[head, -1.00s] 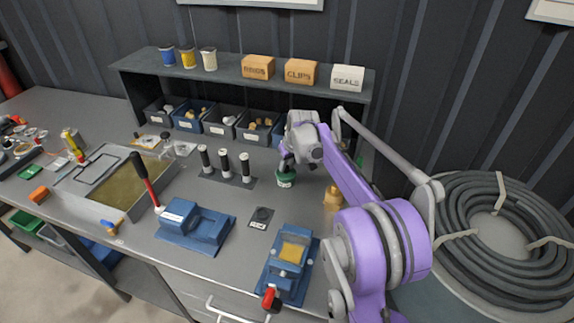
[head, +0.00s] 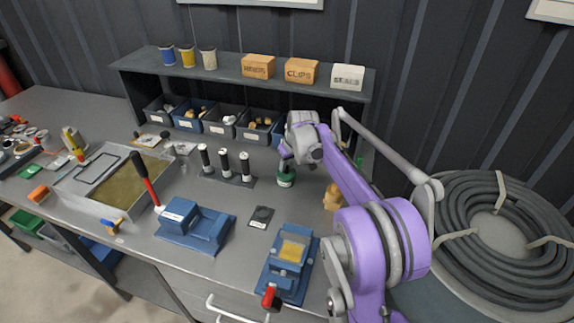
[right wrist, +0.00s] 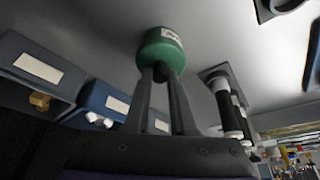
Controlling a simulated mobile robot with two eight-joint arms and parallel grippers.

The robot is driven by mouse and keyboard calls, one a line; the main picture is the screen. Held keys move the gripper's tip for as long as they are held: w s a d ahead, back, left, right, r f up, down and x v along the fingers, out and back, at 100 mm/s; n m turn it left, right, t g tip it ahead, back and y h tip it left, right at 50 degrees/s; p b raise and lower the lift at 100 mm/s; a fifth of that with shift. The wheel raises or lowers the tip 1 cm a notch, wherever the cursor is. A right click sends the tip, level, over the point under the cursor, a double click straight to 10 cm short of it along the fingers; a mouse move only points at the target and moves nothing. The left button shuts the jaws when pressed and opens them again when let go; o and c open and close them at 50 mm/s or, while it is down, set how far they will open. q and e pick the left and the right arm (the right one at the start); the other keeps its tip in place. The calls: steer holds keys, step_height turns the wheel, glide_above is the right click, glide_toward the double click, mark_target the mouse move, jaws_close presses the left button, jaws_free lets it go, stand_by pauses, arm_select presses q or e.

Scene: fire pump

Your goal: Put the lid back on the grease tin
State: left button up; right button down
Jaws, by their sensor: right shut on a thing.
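The grease tin (head: 286,178) is a small green can with a white label, standing upright on the bench right of the three black-and-white cylinders. It also shows in the right wrist view (right wrist: 162,46), where the picture is upside down. My right gripper (head: 286,163) points down directly over the tin. In the right wrist view its two fingers (right wrist: 163,76) are shut on a dark knob (right wrist: 163,72) at the tin's top, apparently the lid's knob. Whether the lid is fully seated cannot be told. My left gripper is not in view.
A dark square pad with a round centre (head: 262,214) lies in front of the tin. Blue fixtures (head: 195,226) stand nearer the front edge. A shelf (head: 230,75) with bins beneath is behind. A brass-coloured part (head: 332,198) is right of the tin, close to my arm.

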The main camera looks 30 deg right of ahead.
steer(key=shift+c, duration=1)
jaws_free()
steer(key=shift+r+p, duration=1.85)
steer(key=shift+r, duration=1.7)
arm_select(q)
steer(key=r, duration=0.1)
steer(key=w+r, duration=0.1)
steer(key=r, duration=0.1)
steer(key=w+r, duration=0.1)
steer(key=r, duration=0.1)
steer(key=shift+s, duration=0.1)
arm_select(e)
steer(key=shift+c, duration=0.3)
jaws_close()
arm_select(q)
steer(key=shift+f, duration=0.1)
arm_select(e)
steer(key=shift+f, duration=0.25)
